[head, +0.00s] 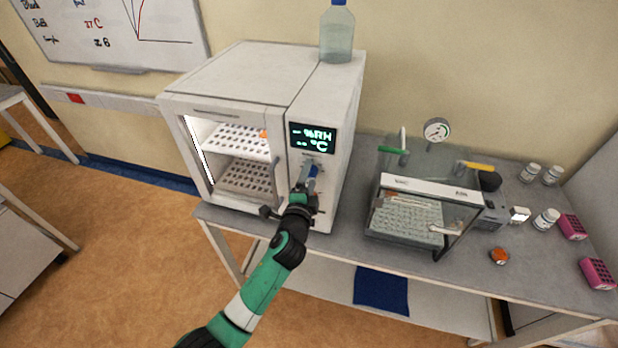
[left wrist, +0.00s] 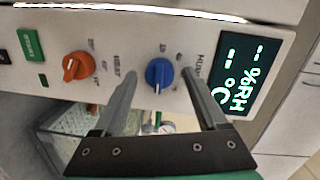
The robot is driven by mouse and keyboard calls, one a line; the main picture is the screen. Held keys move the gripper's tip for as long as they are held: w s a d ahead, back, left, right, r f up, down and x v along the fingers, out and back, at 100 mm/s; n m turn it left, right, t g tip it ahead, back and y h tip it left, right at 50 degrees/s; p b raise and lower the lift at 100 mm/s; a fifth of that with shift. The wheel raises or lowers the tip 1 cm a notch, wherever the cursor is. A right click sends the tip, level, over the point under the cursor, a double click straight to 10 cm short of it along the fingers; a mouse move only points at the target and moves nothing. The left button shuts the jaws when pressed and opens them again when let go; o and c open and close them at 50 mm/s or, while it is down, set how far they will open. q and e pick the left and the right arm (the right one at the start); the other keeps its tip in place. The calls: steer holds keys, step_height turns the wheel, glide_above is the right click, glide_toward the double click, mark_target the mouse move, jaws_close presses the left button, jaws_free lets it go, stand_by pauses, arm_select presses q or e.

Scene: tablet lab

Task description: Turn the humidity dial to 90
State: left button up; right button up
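The white chamber (head: 228,75) stands on the grey bench with a dark display (head: 312,138) showing dashes beside %RH and °C. In the left wrist view, the blue dial (left wrist: 159,73) sits on its panel beside a partly hidden label starting "HU". Its pale pointer mark faces down in that picture. An orange dial (left wrist: 77,66) is to its left. My left gripper (head: 304,184) is at the panel below the display. In the left wrist view, its fingers (left wrist: 158,76) are open, one each side of the blue dial, with visible gaps. My right gripper is out of view.
A green button (left wrist: 30,45) is farther along the panel. A bottle (head: 337,35) stands on the chamber. A glass-walled bath (head: 425,188) is close on the right. Small jars (head: 545,219) and pink racks (head: 572,227) are at the far right.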

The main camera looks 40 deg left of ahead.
arm_select(q)
steer(key=p+v, duration=0.1)
steer(key=v, duration=1)
steer(key=shift+s+d, duration=0.25)
steer(key=shift+s, duration=0.05)
steer(key=shift+r, duration=0.15)
